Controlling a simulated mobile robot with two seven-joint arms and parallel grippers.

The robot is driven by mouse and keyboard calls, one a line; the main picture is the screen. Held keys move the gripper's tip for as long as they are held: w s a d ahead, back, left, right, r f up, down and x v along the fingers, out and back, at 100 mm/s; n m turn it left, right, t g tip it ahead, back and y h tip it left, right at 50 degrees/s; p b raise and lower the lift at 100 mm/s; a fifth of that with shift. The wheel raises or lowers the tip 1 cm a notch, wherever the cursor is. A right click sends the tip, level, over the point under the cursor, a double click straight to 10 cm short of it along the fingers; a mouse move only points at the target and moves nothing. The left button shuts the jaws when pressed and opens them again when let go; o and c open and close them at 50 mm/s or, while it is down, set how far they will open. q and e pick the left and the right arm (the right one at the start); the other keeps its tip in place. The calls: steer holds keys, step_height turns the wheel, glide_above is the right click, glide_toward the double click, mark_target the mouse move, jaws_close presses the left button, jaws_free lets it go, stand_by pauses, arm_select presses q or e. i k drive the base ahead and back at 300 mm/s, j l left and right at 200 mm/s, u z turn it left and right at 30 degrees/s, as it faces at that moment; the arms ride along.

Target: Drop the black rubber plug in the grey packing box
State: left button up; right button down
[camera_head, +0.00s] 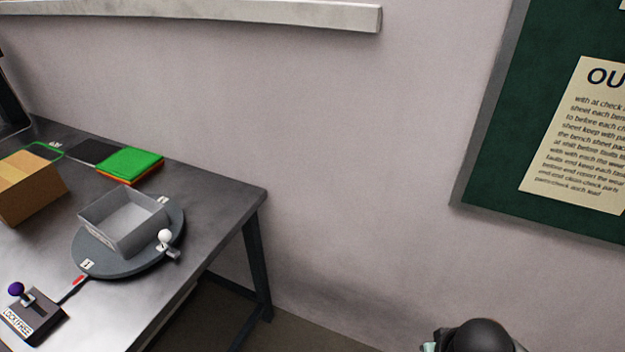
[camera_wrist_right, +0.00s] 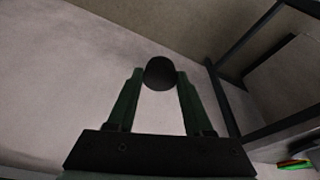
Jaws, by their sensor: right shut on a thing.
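The grey packing box (camera_head: 145,238) is open-topped and sits on a round grey turntable (camera_head: 118,271) on the metal table at left in the head view. Its visible inside looks empty. In the right wrist view, my right gripper (camera_wrist_right: 158,80) is shut on the black rubber plug (camera_wrist_right: 160,71), a dark round shape between its fingertips. A wall and table legs show behind it, and the packing box is not in that view. A dark rounded shape shows at the bottom right of the head view; I cannot tell what it is. My left gripper is not in view.
The turntable has a white knob (camera_head: 165,236). A lever box (camera_head: 33,318) marked LOCK/FREE has a purple ball knob. A cardboard box (camera_head: 32,190) and stacked green and orange sheets (camera_head: 131,161) lie behind. The table's right edge is bare.

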mark_target(129, 228)
steer(key=i+l+u, duration=0.1)
steer(key=u, duration=0.35)
steer(key=i+l+u, duration=0.1)
steer(key=u, duration=0.35)
steer(key=l+u, duration=0.15)
steer(key=u, duration=0.3)
steer(key=i+l+u, duration=0.1)
steer(key=u, duration=0.3)
steer(key=l+u, duration=0.3)
steer(key=u, duration=0.15)
